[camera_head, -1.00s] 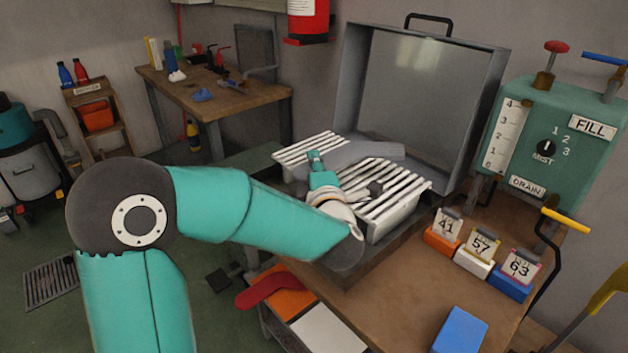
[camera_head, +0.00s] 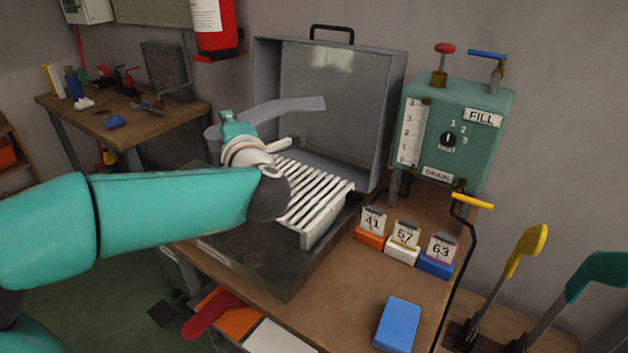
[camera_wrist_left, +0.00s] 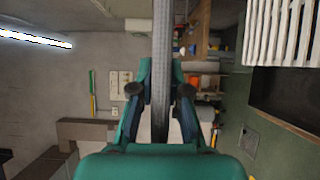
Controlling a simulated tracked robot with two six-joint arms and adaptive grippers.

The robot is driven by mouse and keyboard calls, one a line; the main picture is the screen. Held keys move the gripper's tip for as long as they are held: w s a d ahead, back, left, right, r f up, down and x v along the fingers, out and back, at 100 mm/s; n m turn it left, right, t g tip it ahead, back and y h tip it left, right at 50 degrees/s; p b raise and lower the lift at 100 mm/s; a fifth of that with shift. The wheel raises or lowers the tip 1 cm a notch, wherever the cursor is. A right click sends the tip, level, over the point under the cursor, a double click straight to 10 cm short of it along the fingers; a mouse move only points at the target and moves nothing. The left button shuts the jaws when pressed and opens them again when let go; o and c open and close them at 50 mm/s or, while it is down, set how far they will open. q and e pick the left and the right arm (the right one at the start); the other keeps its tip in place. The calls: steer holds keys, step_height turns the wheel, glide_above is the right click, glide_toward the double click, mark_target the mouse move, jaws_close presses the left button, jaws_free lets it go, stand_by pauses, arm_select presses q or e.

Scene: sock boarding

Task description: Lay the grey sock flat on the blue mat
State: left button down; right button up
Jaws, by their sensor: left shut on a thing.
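The grey sock (camera_head: 285,110) is a long, slightly bent strip in the head view, held up above the slatted rack, in front of the open lid. My left gripper (camera_head: 234,128) is shut on it towards its left end, and the gripper and arm hide part of it. In the left wrist view the sock (camera_wrist_left: 162,70) runs as a narrow grey band between the two fingers. The blue mat (camera_head: 398,325) looks like a flat blue pad on the near right of the bench, bare and well apart from the sock. My right gripper is not in view.
The slatted white rack (camera_head: 318,200) sits before the open metal lid (camera_head: 330,95). Number cards in orange, white and blue stands (camera_head: 402,248) stand behind the blue mat. A green control box (camera_head: 455,135) and levers (camera_head: 525,255) rise at the right.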

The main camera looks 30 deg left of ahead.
arm_select(q)
step_height(320, 180, down, 20)
steer(key=b, duration=0.4)
steer(key=shift+r, duration=0.1)
steer(key=c, duration=1.6)
jaws_free()
steer(key=shift+b, duration=0.35)
steer(key=o, duration=0.4)
steer(key=shift+o, duration=0.2)
